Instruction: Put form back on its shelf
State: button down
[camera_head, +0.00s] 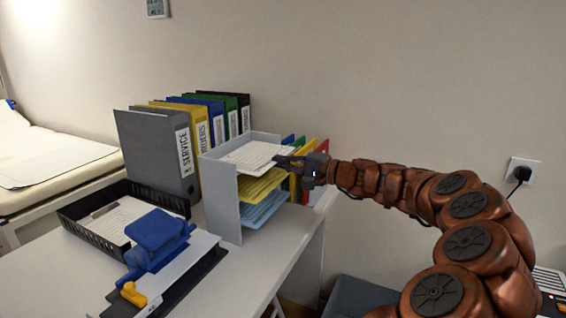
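A white printed form (250,156) lies at the top level of the grey paper rack (222,200) on the desk. Yellow sheets (262,184) and blue sheets (264,208) lie on the levels below it. My gripper (279,161) is at the right edge of the top level, with its fingertips at the edge of the white form. The fingers are too small to show whether they are closed on it. My arm reaches in from the right.
Several ring binders (155,155) stand behind and left of the rack, with more coloured folders (322,155) at its right. A black tray (70,222) with paper, and a blue hole punch (155,235), occupy the desk's front. A wall lies behind.

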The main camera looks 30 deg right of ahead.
jog(key=shift+w+a, duration=0.4)
jog(key=shift+w, duration=0.05)
dwell(1.0)
jog(key=c, duration=1.8)
grip_release()
jog(key=shift+c, duration=0.2)
jog(key=o, duration=0.6)
jog(key=v, duration=1.2)
jog(key=shift+f, duration=0.1)
